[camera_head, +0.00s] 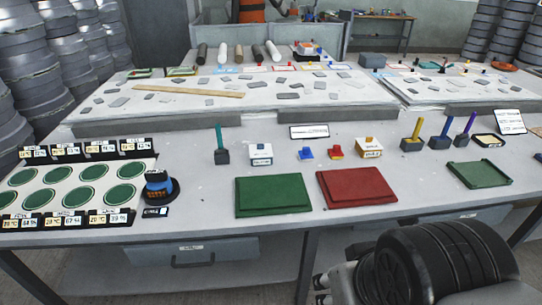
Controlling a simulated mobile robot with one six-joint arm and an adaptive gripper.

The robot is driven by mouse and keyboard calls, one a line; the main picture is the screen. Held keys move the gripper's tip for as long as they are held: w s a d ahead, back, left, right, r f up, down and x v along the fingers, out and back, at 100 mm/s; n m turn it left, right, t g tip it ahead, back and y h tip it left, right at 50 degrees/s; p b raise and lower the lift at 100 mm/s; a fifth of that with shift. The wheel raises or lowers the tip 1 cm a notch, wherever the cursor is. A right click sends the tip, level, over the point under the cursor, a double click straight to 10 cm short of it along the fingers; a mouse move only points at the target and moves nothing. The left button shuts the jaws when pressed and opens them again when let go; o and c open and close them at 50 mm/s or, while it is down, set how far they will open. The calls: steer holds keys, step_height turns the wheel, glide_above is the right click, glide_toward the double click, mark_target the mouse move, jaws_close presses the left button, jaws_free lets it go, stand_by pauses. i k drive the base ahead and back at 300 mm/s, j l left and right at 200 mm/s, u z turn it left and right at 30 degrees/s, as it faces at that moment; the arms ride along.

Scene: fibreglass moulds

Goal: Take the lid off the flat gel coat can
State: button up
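I cannot tell for certain which thing is the flat gel coat can. My gripper (320,290) is at the bottom edge, in front of the table and well apart from these containers. My dark arm link hides part of it; its opening is unclear.
A green board (272,196) and a red board (356,188) lie at the front. A green tray (479,174) is at right. Upright handled tools (412,136) stand behind. A dark round device (158,188) sits beside a panel of green discs (78,185) at left.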

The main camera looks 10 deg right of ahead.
mark_target(262, 150)
steer(key=i+l+u, duration=0.15)
steer(key=i, duration=0.2)
steer(key=i+l+u, duration=0.15)
steer(key=i, duration=0.25)
steer(key=i+l, duration=0.1)
steer(key=i, duration=0.25)
steer(key=i+l, duration=0.1)
steer(key=i, duration=0.3)
steer(key=j+u, duration=0.05)
